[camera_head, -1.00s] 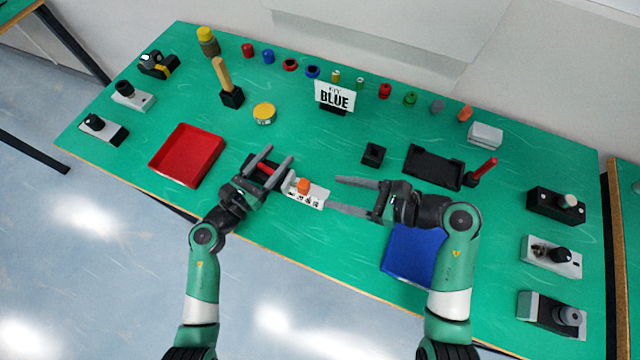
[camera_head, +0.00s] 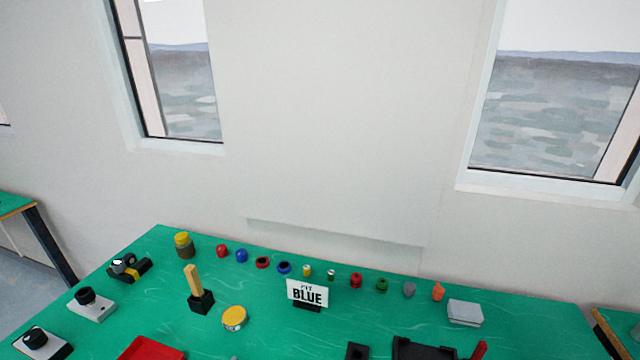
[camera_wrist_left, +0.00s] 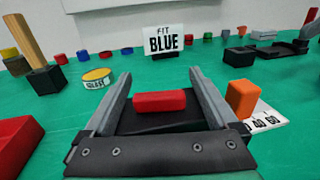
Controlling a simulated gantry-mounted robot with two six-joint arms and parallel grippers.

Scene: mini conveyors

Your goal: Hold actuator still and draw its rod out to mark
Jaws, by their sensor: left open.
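My left gripper (camera_wrist_left: 160,73) shows in the left wrist view with its two grey fingers apart. A red block (camera_wrist_left: 158,101) on a black base (camera_wrist_left: 160,124), which looks like the actuator, sits between the fingers; I see no clear contact. To its right an orange block (camera_wrist_left: 241,97), perhaps the rod's end, stands by a white scale (camera_wrist_left: 264,123) with numbers such as 40 and 60. The rod itself is hidden behind the right finger. The head view is tilted up and leaves out the actuator.
The "FIT BLUE" sign (camera_head: 307,293) stands towards the back of the green table, before a row of small coloured parts. A wooden-handled tool in a black block (camera_head: 201,301) and a yellow-topped tin (camera_head: 234,318) stand left of it. A red tray (camera_head: 150,350) is at the lower left.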

